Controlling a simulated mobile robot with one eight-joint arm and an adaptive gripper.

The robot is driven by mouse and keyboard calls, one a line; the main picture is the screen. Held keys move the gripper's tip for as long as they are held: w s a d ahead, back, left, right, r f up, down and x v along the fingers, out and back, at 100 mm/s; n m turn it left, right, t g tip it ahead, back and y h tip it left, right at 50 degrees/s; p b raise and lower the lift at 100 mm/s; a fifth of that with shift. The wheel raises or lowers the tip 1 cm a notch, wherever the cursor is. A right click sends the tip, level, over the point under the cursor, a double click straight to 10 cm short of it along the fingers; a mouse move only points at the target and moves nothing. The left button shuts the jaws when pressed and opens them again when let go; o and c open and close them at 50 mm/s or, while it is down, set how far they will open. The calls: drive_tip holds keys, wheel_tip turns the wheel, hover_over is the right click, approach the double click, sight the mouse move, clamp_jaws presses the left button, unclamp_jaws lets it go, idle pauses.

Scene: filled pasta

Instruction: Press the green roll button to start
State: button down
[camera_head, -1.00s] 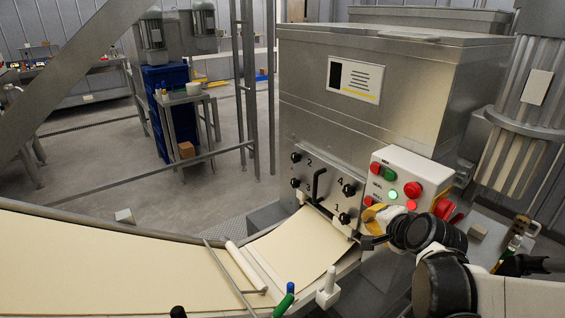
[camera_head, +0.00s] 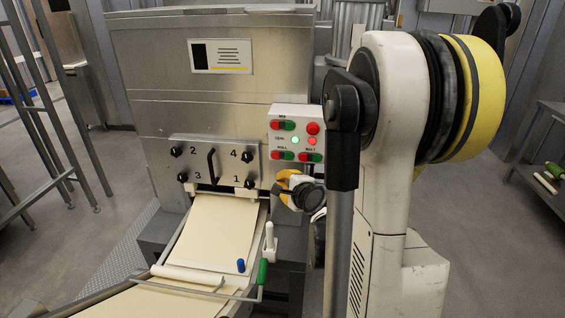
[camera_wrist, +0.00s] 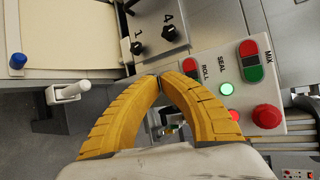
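The white control box (camera_head: 297,125) is on the front right of the steel machine, with paired red and green buttons, a lit green light and a lit red light. The green roll button (camera_head: 289,156) is at the lower left of the box, beside its red partner. In the wrist view the ROLL pair (camera_wrist: 190,68) is just right of the fingertips, its green part partly hidden by the right finger. My gripper (camera_head: 282,179) is just below the box, yellow fingers pointing towards the machine. In the wrist view its fingertips (camera_wrist: 160,77) meet, with nothing held between them.
The numbered knob panel (camera_head: 212,165) is left of the box. A dough sheet (camera_head: 215,230) lies on the feed below it. A white upright handle (camera_head: 269,240) and a green-gripped handle (camera_head: 262,271) stand close by. A big red button (camera_wrist: 267,116) is on the same box.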

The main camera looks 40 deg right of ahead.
sight(282, 160)
drive_tip(key=shift+d, duration=0.2)
drive_tip(key=shift+w, duration=0.1)
drive_tip(key=w+d, duration=0.5)
drive_tip(key=d, duration=0.1)
drive_tip(key=shift+w+d, duration=0.3)
idle(1.6)
drive_tip(key=shift+w+d, duration=0.25)
drive_tip(key=shift+d, duration=0.05)
drive_tip(key=shift+w+d, duration=0.25)
drive_tip(key=shift+d, duration=0.05)
idle(0.7)
idle(0.3)
drive_tip(key=shift+s+a, duration=0.5)
drive_tip(key=shift+a, duration=0.1)
